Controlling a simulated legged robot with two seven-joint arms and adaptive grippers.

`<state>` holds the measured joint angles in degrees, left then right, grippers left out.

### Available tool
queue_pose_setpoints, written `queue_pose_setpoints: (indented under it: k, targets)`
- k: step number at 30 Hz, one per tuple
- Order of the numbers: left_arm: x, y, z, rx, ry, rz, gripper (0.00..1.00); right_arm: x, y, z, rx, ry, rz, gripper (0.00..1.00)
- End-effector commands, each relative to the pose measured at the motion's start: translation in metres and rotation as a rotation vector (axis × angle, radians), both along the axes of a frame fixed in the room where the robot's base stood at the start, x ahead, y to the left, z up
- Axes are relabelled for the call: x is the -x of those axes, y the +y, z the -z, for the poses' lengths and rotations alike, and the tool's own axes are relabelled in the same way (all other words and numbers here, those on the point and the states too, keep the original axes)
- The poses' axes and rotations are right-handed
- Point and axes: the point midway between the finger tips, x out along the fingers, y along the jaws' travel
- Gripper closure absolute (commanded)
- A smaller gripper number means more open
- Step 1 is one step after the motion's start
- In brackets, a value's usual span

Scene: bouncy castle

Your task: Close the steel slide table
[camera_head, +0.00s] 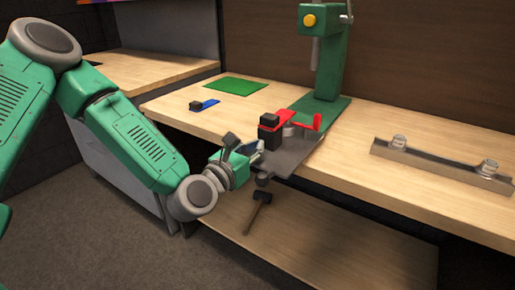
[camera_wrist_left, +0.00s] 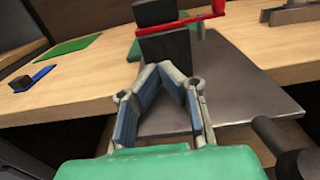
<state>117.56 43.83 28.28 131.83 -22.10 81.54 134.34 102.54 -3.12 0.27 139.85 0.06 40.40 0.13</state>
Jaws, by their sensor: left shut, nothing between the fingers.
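The steel slide table (camera_head: 296,161) is a grey plate that sticks out past the front edge of the workbench, below the green press. A black block with a red clamp (camera_head: 270,127) stands on it. A dark round knob (camera_head: 262,180) is at its front edge. My left gripper (camera_head: 257,151) is shut and empty at the table's front left, close to the black block. In the left wrist view, the fingertips (camera_wrist_left: 164,68) meet just in front of the block, over the plate (camera_wrist_left: 240,88); contact is unclear. My right gripper is not in view.
The green press (camera_head: 329,60) stands behind the slide table. A green mat (camera_head: 235,86) and a blue piece with a black block (camera_head: 205,105) lie left. A metal rail (camera_head: 440,166) lies right.

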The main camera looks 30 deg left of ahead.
Motion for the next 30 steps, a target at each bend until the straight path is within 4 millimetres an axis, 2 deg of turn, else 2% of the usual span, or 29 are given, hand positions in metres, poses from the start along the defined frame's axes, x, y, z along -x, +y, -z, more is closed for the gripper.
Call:
queue_pose_setpoints:
  k: [14,17,24,27,30]
  targets:
    - [-0.008,0.0,0.001,0.0,0.0,0.0,1.0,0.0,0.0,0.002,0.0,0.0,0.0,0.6]
    - [-0.022,-0.001,0.003,-0.002,-0.002,-0.001,1.0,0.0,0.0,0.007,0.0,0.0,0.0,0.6]
    - [-0.077,-0.006,0.004,-0.002,-0.002,-0.001,1.0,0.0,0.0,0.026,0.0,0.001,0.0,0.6]
    - [-0.09,-0.007,0.003,-0.001,-0.001,-0.001,1.0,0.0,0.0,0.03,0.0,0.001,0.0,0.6]
    - [-0.094,-0.007,0.001,0.0,0.0,0.0,1.0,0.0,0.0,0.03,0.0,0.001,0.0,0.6]
